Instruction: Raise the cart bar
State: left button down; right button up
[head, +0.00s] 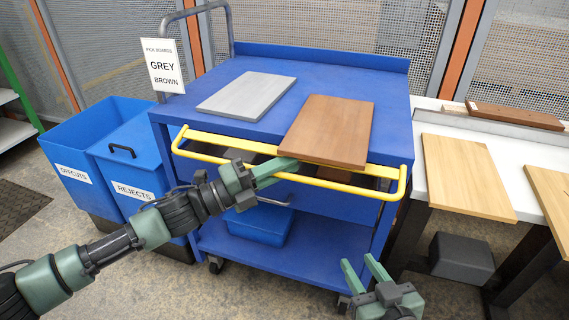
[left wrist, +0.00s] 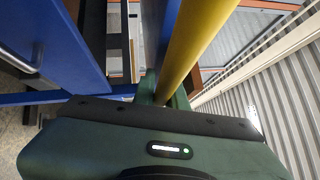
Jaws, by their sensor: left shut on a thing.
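The yellow cart bar (head: 345,188) runs along the front of the blue cart (head: 225,85), low against its front edge. My left gripper (head: 277,171) is shut on the bar near its middle; in the left wrist view the bar (left wrist: 190,45) passes between the fingers. My right gripper (head: 364,272) is open and empty, below and in front of the cart's right side. A grey board (head: 246,95) lies flat on the cart top. A brown board (head: 328,130) lies right of it and reaches over the front edge above the bar.
Blue offcuts (head: 72,165) and rejects (head: 130,170) bins stand left of the cart. A white bench (head: 430,122) with light wooden boards (head: 467,175) stands close on the right. A sign (head: 162,66) naming grey and brown boards hangs at the cart's back-left handle.

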pick_arm(q)
jog(key=shift+a+f+y, duration=0.1)
jog(key=shift+f+y, duration=0.2)
jog(key=shift+f, duration=0.5)
jog(key=c, duration=1.5)
grip_release()
jog(key=shift+w, duration=0.15)
jog(key=shift+o, duration=0.2)
jog(key=shift+r, duration=0.4)
pick_arm(e)
jog(key=shift+w+f, duration=0.1)
